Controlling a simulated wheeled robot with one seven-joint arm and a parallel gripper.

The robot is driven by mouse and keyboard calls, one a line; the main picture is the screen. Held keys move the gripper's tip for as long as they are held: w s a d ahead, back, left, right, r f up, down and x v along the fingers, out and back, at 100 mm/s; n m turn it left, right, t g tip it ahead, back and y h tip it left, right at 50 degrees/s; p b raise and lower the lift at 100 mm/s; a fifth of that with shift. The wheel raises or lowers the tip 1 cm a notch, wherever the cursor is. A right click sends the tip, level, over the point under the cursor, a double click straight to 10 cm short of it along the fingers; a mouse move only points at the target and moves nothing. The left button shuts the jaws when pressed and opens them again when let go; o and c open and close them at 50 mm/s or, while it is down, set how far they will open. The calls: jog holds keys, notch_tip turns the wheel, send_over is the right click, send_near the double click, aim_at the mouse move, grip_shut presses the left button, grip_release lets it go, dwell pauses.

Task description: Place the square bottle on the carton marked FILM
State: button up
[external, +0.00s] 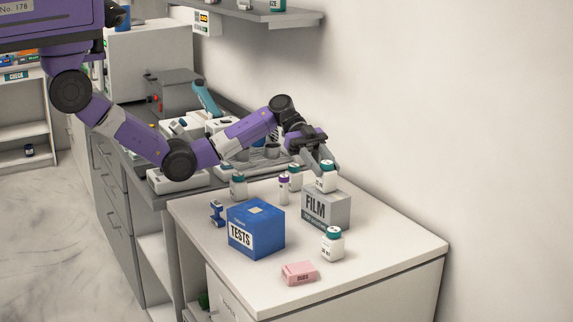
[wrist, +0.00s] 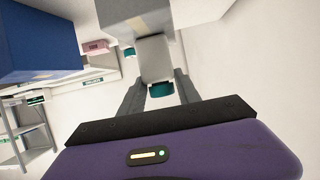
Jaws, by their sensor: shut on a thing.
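The square bottle (external: 326,181), white with a teal cap, is between the fingers of my gripper (external: 327,166). It is upright at the top of the grey carton marked FILM (external: 326,209); I cannot tell whether its base touches the carton. In the wrist view the bottle's white body (wrist: 155,58) is between the two fingers of my gripper (wrist: 159,80), against the grey carton (wrist: 130,14). The fingers are shut on the bottle.
A blue TESTS carton (external: 257,230) stands left of the FILM carton. Another teal-capped bottle (external: 332,244) and a pink box (external: 299,273) are in front. Behind stand more bottles (external: 238,186) and a purple-capped vial (external: 284,190). The table's right side (external: 400,245) is clear.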

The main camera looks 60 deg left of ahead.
jog(key=shift+f, duration=0.15)
jog(key=o, duration=1.3)
jog(key=shift+r, duration=0.25)
jog(key=b+v, duration=0.2)
jog(key=v, duration=1)
jog(key=shift+f, duration=0.1)
